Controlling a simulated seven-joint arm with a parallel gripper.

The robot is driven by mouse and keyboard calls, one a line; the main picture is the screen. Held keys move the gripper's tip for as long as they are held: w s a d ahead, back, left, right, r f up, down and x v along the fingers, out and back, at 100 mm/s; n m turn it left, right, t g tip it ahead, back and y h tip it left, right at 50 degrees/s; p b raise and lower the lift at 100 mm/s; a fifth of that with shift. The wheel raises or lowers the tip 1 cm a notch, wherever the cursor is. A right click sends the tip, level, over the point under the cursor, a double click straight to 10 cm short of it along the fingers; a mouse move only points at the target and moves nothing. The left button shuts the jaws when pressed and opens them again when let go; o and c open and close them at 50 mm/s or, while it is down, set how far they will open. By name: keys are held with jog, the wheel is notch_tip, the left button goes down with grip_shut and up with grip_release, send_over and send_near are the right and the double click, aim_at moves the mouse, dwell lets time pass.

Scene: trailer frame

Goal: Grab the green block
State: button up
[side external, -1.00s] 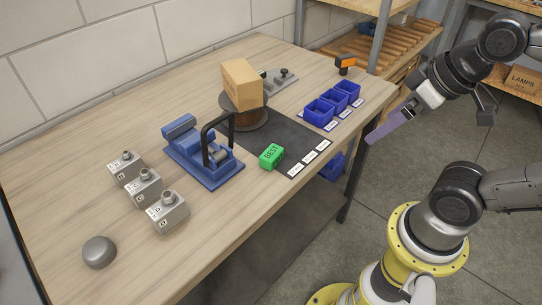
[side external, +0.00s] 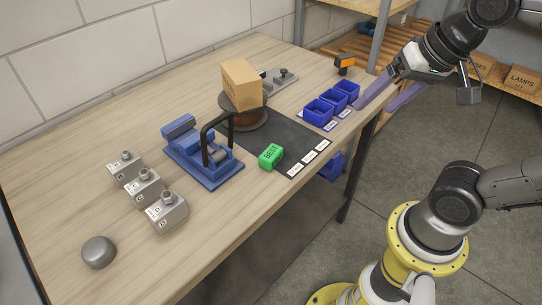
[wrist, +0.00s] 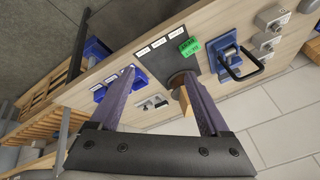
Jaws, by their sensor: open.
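The green block (side external: 271,156) lies on the dark mat (side external: 287,138) near the table's front edge, beside a row of white labels. It also shows in the wrist view (wrist: 190,46), beyond the fingertips. My gripper (side external: 375,98) is at the right of the table, by the blue bins and well apart from the block. In the wrist view its two purple fingers (wrist: 158,82) are spread open with nothing held between them.
Three blue bins (side external: 333,104) stand at the table's right end. A cardboard box (side external: 242,83) sits on a round brown spool left of them. A blue vise (side external: 203,158) with a black handle stands left of the block. Grey labelled blocks (side external: 146,188) are further left.

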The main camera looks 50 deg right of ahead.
jog(key=w+a+r+m+g, duration=0.2)
jog(key=w+m, duration=0.4)
jog(key=w, duration=0.3)
jog(key=m+g, duration=0.3)
send_over(271, 152)
notch_tip(271, 152, down, 8)
jog(key=f, duration=0.9)
jog(key=shift+a, duration=0.25)
jog(key=shift+d+f, duration=0.15)
jog(key=shift+f, duration=1.4)
jog(key=shift+d+f, duration=0.1)
jog(key=shift+f, duration=1.45)
grip_shut()
